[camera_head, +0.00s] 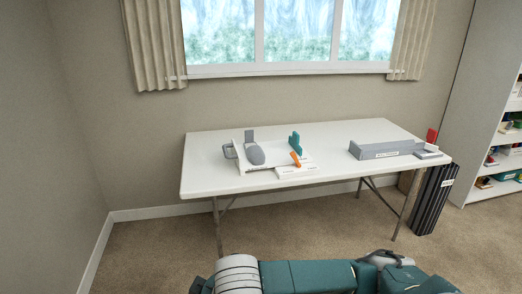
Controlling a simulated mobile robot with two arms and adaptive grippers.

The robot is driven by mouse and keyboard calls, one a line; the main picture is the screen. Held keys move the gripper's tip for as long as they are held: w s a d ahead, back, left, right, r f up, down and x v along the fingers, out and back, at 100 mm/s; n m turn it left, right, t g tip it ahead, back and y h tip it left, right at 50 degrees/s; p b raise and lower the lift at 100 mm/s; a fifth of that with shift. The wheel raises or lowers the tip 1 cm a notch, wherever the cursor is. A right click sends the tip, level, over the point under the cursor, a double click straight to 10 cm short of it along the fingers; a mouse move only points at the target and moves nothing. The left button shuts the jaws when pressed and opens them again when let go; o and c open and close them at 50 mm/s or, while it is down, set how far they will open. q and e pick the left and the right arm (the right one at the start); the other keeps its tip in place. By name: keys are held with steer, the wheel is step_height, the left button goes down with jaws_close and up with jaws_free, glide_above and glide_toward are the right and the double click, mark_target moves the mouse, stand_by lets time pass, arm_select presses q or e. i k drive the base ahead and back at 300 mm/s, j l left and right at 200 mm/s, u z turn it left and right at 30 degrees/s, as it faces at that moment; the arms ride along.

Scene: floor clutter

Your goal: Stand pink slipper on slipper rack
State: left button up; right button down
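No pink slipper is visible in the head view. I cannot make out anything that is clearly a slipper rack. Teal and grey links of my own arm cross the bottom edge of the view. Neither gripper's fingers can be made out.
A black ribbed box (428,200) stands by the table's right end. A shelf unit (480,110) is at right. Carpet is clear at left.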

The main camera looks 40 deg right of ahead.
mark_target(272, 152)
steer(key=i+l, duration=0.1)
steer(key=l, duration=0.85)
steer(key=i+l+z, duration=0.1)
steer(key=l, duration=0.4)
steer(key=i+l, duration=0.15)
steer(key=l, duration=0.3)
steer(key=i+l, duration=0.1)
steer(key=l, duration=0.35)
steer(key=i+l, duration=0.1)
steer(key=l, duration=0.4)
steer(key=i+l+z, duration=0.1)
steer(key=l, duration=0.35)
